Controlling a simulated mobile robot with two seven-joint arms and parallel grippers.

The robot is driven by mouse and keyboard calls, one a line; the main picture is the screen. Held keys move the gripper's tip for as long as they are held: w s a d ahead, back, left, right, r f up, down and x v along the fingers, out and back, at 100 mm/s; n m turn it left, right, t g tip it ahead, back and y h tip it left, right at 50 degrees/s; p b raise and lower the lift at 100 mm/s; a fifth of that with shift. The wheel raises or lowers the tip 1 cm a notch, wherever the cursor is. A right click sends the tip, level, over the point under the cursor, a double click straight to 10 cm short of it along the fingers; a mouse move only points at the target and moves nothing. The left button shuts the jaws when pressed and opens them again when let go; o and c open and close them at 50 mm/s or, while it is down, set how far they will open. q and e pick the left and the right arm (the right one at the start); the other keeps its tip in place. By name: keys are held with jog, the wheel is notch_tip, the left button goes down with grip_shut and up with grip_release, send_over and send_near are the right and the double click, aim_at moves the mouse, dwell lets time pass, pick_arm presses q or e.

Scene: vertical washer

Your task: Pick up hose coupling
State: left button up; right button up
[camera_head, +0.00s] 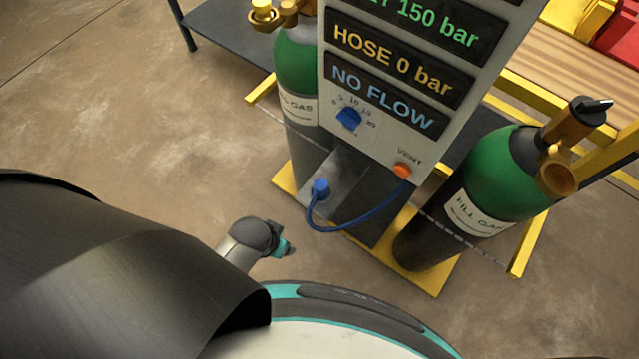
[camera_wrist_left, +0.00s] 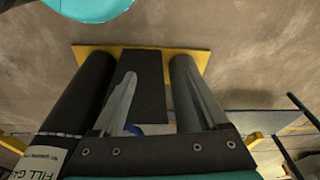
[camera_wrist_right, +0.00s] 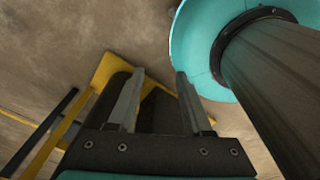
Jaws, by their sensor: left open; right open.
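The hose coupling (camera_head: 320,188) is a blue piece standing on a grey ledge at the foot of the panel in the head view. A blue hose (camera_head: 355,224) loops from it to beside the orange vent button (camera_head: 402,171). My left gripper (camera_wrist_left: 157,69) is open and empty, with its fingers seen against the dark column base. A small blue patch (camera_wrist_left: 133,129) shows low between them; I cannot tell whether it is coupling or hose. My right gripper (camera_wrist_right: 160,72) is open and empty over the yellow-edged base. The coupling is not clearly visible in the right wrist view.
A green-topped gas cylinder (camera_head: 298,62) stands left of the panel (camera_head: 385,110), and another (camera_head: 495,175) leans in view at right. Yellow rails (camera_head: 525,235) edge the stand. A wooden top (camera_head: 575,65) is at upper right. Bare floor lies to the left.

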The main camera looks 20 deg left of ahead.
pick_arm(q)
jog(key=w+d+r+p, duration=0.1)
jog(key=w+r, duration=0.3)
jog(key=r, duration=0.7)
notch_tip(320, 180, up, 11)
jog(key=g+p, duration=0.1)
jog(key=p, duration=0.1)
send_over(321, 184)
jog(key=s, duration=0.2)
jog(key=f+b, duration=0.1)
jog(key=f, duration=0.2)
jog(key=f+b, duration=0.1)
jog(key=f, duration=0.2)
jog(key=w+f+b, duration=0.1)
jog(key=f, duration=0.2)
jog(key=shift+a+f+b, duration=0.1)
jog(key=shift+f+b, duration=0.2)
jog(key=shift+f, duration=0.05)
jog(key=f+b, duration=0.1)
jog(key=f, duration=0.1)
jog(key=w+f+b, duration=0.1)
jog(key=f, duration=0.2)
grip_shut()
pick_arm(e)
jog(key=shift+s+a+f, duration=0.1)
jog(key=shift+a+f, duration=0.15)
jog(key=shift+f, duration=0.3)
jog(key=shift+s+a+f, duration=0.1)
jog(key=shift+a+f, duration=0.15)
jog(key=shift+f, duration=0.25)
